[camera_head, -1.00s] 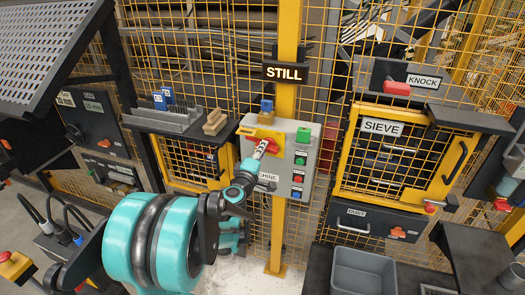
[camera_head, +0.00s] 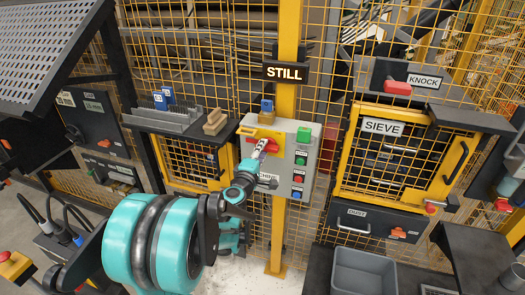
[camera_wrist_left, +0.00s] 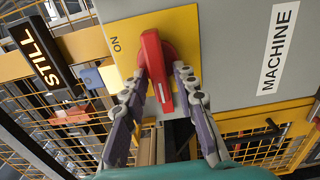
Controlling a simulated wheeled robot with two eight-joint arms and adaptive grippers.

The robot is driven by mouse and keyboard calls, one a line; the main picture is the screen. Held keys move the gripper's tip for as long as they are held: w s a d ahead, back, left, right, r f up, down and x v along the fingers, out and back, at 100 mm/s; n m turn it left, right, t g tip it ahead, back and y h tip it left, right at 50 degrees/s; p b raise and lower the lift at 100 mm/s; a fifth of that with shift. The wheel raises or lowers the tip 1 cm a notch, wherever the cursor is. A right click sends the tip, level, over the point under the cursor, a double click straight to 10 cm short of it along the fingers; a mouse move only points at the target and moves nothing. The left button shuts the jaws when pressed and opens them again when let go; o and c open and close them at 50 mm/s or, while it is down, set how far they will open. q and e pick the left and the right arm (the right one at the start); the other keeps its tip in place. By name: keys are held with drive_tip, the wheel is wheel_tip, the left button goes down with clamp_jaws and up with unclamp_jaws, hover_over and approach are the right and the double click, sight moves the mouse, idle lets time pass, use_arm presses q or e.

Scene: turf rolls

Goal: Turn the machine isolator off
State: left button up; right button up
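The machine isolator is a red handle (camera_wrist_left: 160,75) on a yellow plate (camera_wrist_left: 195,20), on a grey box with a MACHINE label (camera_wrist_left: 278,50). In the head view the grey box (camera_head: 307,160) hangs on a yellow post, its yellow plate (camera_head: 250,132) at upper left. In the wrist view the handle points down the picture, at about a right angle to the ON mark on its left. My left gripper (camera_wrist_left: 159,74) has one finger on each side of the handle, closed against it. In the head view the left gripper (camera_head: 260,150) partly hides the handle. My right gripper is out of view.
A green button (camera_head: 303,135) and several others line the box's right side. A blue padlock-like item (camera_head: 266,106) sits above. The STILL sign (camera_head: 285,73) is on the post. Yellow mesh and the SIEVE door (camera_head: 382,128) stand nearby. A grey bin (camera_head: 363,272) is at front.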

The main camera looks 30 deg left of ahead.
use_arm(q)
drive_tip(key=shift+s, duration=0.1)
drive_tip(key=v, duration=1.1)
drive_tip(key=shift+s, duration=0.4)
drive_tip(key=s+d+f+m+g+h, duration=0.2)
drive_tip(key=d+m+g+h, duration=0.15)
drive_tip(key=d+m, duration=0.5)
drive_tip(key=s+d+f+m+g+h, duration=0.25)
drive_tip(key=d+m+h, duration=0.2)
drive_tip(key=d, duration=0.65)
drive_tip(key=s+f+m+g+y, duration=0.1)
drive_tip(key=s+f+m+g, duration=0.1)
drive_tip(key=s+m, duration=0.2)
drive_tip(key=s+f+m+g+y, duration=0.2)
drive_tip(key=s+f+m, duration=0.1)
drive_tip(key=s, duration=0.4)
drive_tip(key=shift+f+m+y, duration=0.3)
drive_tip(key=shift+m, duration=0.2)
